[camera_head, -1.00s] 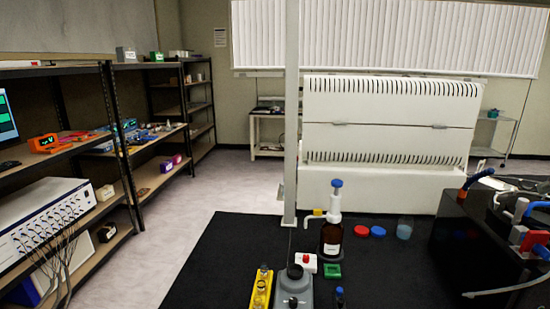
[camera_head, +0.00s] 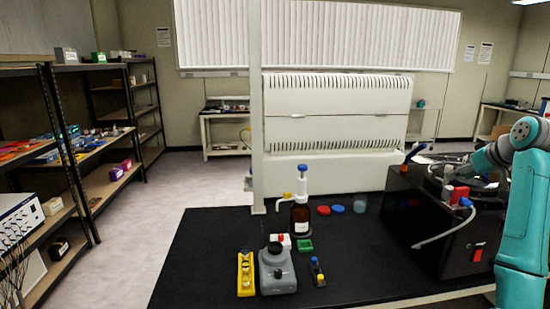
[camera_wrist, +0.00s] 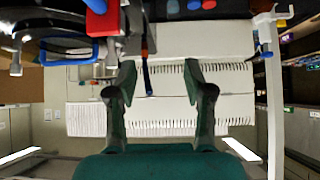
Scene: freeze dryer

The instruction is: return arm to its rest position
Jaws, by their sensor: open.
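My teal arm rises at the right edge of the head view, and its grey and teal upper part reaches left over the black box (camera_head: 440,235). My gripper is too unclear to make out in the head view. In the wrist view my gripper (camera_wrist: 160,82) shows two dark green fingers spread wide apart, with nothing held between them. The wrist picture is upside down. Behind the fingers are the white slotted panel unit (camera_wrist: 200,80) and a dark tube with a blue end (camera_wrist: 147,75).
A white post (camera_head: 257,120) stands at the bench's back. Shelves line the left; the floor beside them is clear.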

